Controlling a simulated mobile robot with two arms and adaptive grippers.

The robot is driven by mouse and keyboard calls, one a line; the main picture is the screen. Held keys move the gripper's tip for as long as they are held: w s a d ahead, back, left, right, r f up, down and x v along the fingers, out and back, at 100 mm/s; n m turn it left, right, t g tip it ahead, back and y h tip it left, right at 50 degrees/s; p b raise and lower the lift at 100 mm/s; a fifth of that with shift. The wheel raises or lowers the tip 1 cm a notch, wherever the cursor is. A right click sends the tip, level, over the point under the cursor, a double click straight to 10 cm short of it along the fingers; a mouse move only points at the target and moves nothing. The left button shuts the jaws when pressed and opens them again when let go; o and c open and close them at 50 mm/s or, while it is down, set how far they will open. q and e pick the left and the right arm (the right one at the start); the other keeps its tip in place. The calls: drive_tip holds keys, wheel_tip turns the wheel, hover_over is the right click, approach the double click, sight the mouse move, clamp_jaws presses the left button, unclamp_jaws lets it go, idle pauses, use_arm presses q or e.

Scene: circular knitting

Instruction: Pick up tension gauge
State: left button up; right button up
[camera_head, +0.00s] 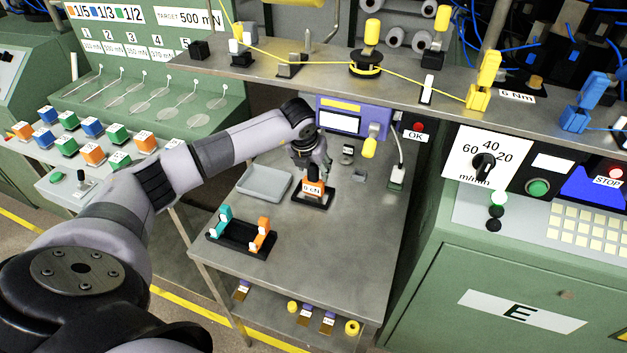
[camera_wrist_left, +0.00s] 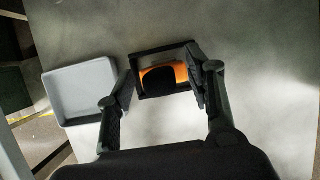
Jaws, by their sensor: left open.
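The tension gauge (camera_head: 313,188) is a small orange block with a white "0 cN" label. It stands upright in a black holder (camera_head: 321,206) on the grey bench. In the left wrist view the gauge (camera_wrist_left: 184,72) shows its orange end and a dark front part inside the black frame (camera_wrist_left: 139,68). My left gripper (camera_head: 312,170) is just above the gauge, pointing down. In the left wrist view the left gripper (camera_wrist_left: 163,70) is open, with one finger to each side of the gauge. Contact cannot be made out. My right gripper is not seen.
A grey tray (camera_head: 264,196) lies left of the gauge; it also shows in the left wrist view (camera_wrist_left: 60,80). A black rack (camera_head: 238,250) with teal and orange pieces stands nearer. A purple device (camera_head: 378,121) with a screen stands behind. A metal shelf (camera_head: 300,84) overhangs the bench's back.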

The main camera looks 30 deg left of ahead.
use_arm(q)
drive_tip(key=shift+f, duration=0.2)
drive_tip(key=shift+c, duration=0.4)
drive_tip(key=c, duration=0.9)
drive_tip(key=shift+c, duration=0.7)
drive_tip(key=shift+w+a+r, duration=0.1)
drive_tip(key=shift+a+r, duration=0.05)
drive_tip(key=shift+r, duration=0.05)
